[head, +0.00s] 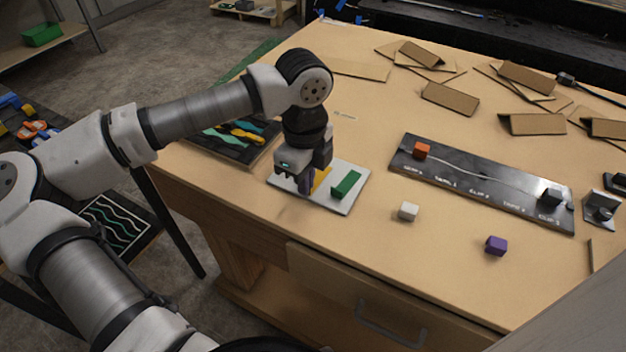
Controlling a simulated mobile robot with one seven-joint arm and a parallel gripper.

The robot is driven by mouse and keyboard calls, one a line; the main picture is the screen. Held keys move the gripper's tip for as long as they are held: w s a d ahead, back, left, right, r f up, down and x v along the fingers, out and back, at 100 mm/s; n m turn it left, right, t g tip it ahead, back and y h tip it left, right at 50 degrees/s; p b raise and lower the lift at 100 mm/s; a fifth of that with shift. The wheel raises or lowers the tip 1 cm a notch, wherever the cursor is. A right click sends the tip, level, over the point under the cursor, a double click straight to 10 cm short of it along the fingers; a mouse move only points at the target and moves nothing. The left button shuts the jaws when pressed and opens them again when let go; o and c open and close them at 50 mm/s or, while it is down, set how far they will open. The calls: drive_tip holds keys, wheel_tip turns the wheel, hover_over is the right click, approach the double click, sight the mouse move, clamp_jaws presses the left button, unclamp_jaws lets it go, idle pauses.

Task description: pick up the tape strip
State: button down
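A white plate (350,203) lies near the table's front edge. A green strip-shaped block (346,185) lies on its right part. A yellow strip-shaped piece (321,178) is left of the green one, right beside my gripper's fingers. I cannot tell for sure which of these is the tape strip. My gripper (304,190) points down over the plate's left part. Its fingers and body partly hide the yellow piece and the plate. I cannot tell whether the fingers touch or hold anything.
A dark console board (480,185) with an orange block (421,150), a wire and a dark block lies to the right. A white cube (408,211) and a purple cube (496,245) sit in front. A dark tray (225,150) is at left. Cardboard pieces (450,97) lie behind.

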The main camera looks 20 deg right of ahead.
drive_tip(key=shift+r, duration=0.1)
idle(0.3)
wheel_tip(320, 180, up, 24)
idle(0.8)
drive_tip(key=shift+w+f, duration=0.1)
drive_tip(key=shift+f, duration=0.1)
